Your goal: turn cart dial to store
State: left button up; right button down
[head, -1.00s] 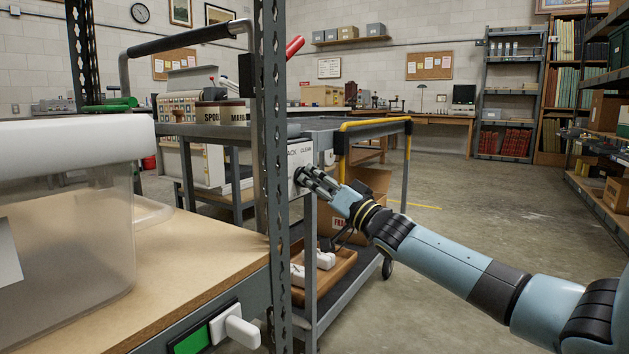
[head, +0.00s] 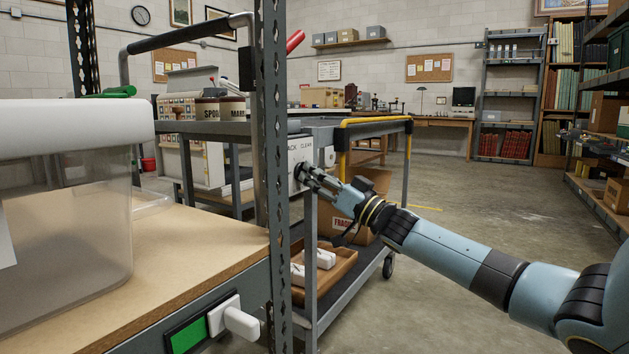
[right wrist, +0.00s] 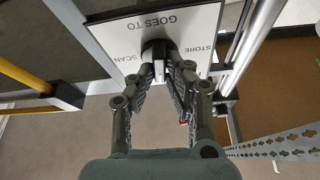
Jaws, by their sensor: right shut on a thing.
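The cart dial (right wrist: 158,50) is a dark round knob with a pale bar on a white plate (right wrist: 190,22) in the right wrist view. The plate reads GOES TO, STORE and SCAN, upside down there. My left gripper is not in view.
The grey cart (head: 345,298) has a yellow rail (head: 375,122) and carries a cardboard box (head: 375,182) and wooden tray (head: 338,276) below. A perforated rack post (head: 272,200) stands close to its left. A clear bin (head: 75,230) sits on the near shelf. Floor at right is open.

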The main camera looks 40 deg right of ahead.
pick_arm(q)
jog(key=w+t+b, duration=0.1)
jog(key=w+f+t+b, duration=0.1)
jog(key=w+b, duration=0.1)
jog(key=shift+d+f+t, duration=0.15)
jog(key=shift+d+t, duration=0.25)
pick_arm(e)
jog(key=n+g+y, duration=0.2)
jog(key=n, duration=0.6)
jog(key=n+g+y, duration=0.1)
jog(key=n+g, duration=0.2)
jog(key=n, duration=0.5)
jog(key=n+g+y, duration=0.2)
jog(key=n+g, duration=0.1)
jog(key=n, duration=0.5)
jog(key=shift+d+y, duration=0.1)
jog(key=shift+y, duration=0.2)
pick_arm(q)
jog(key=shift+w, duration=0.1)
pick_arm(e)
jog(key=shift+n, duration=0.4)
jog(key=c, duration=1.3)
grip_release()
jog(key=shift+c, duration=0.2)
jog(key=v, duration=1.2)
jog(key=shift+r, duration=0.15)
